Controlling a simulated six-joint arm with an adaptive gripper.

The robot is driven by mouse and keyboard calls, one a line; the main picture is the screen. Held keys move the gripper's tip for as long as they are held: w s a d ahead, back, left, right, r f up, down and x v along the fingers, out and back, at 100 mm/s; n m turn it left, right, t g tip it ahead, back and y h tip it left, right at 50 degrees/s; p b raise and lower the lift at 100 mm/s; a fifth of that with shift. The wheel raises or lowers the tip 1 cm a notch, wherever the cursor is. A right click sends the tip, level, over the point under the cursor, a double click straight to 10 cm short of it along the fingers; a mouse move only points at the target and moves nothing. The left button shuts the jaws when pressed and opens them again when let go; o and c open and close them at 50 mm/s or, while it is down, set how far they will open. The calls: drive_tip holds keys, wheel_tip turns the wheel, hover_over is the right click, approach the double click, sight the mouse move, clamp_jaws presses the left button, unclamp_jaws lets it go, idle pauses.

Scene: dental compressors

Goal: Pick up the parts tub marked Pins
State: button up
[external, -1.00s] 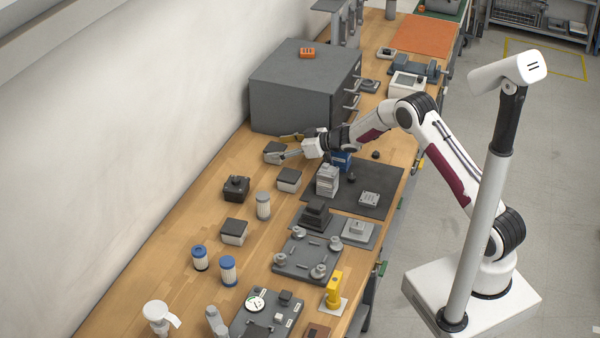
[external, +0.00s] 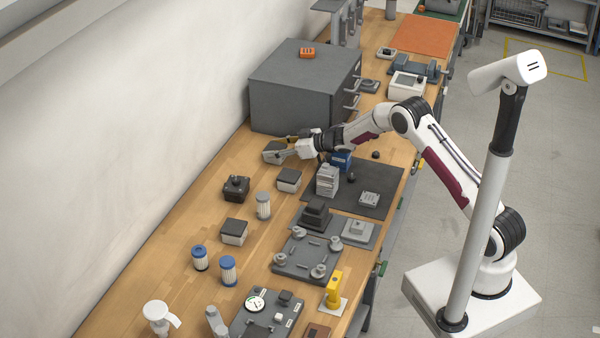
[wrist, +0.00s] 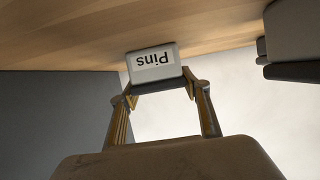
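The parts tub marked Pins (wrist: 154,66) is a small pale tub with a white label, its lettering upside down in the wrist view. In the external view this tub (external: 271,152), with a dark top, stands on the bench by the front corner of the grey cabinet. My gripper (external: 284,146) is at it, with the fingers spread and partly covering it. In the wrist view my gripper (wrist: 160,89) has one fingertip at each side of the tub. Firm contact is not clear to see.
The grey cabinet (external: 300,95) stands close behind the gripper. A similar tub (external: 289,180) and a blue box (external: 341,160) are nearby. Another tub (external: 234,232), a dark knobbed block (external: 236,188) and a white filter (external: 263,205) stand further forward. Bare wood lies toward the wall.

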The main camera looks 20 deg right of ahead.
sight(275, 147)
drive_tip(key=c, duration=0.5)
drive_tip(key=shift+r, duration=0.1)
drive_tip(key=shift+r, duration=5)
